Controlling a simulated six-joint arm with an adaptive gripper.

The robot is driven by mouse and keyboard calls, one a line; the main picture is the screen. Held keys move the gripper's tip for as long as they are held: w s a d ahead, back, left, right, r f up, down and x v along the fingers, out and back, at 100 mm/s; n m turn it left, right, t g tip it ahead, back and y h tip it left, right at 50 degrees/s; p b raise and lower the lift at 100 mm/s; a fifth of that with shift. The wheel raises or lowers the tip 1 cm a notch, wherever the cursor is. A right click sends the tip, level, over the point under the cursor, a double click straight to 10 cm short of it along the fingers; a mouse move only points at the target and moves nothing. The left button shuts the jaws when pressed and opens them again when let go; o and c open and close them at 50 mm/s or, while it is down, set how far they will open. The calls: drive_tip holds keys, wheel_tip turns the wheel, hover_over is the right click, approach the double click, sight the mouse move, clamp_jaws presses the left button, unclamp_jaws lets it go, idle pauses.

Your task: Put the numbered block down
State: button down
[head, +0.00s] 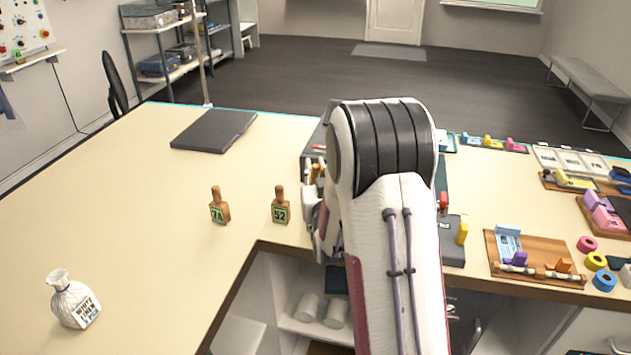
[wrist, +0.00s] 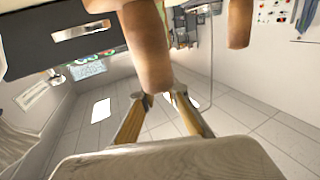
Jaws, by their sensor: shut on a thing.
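In the wrist view a tan wooden handle (wrist: 148,50) runs from the top edge to my gripper (wrist: 161,97). The two fingertips are closed at the end of this handle. The number of the held block is out of sight there. In the head view my arm hides the fingertips and most of my gripper. Two blocks with wooden handles stand upright on the table left of my arm. One reads 74 (head: 219,211), the other reads 52 (head: 280,211). I cannot tell whether block 52 is the one held. A second wooden handle (wrist: 239,22) shows right in the wrist view.
A dark flat case (head: 214,131) lies farther back on the table (head: 150,190). A tied white bag (head: 73,301) stands front left. A wooden tray (head: 497,250) and coloured rolls are to the right. The table between bag and blocks is clear. Open shelving lies below the front edge.

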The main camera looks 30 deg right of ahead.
drive_tip(key=shift+f, duration=2.05)
drive_tip(key=shift+f, duration=0.1)
drive_tip(key=c, duration=2)
unclamp_jaws()
drive_tip(key=shift+v, duration=3.75)
drive_tip(key=shift+a+r, duration=0.1)
drive_tip(key=shift+r, duration=0.15)
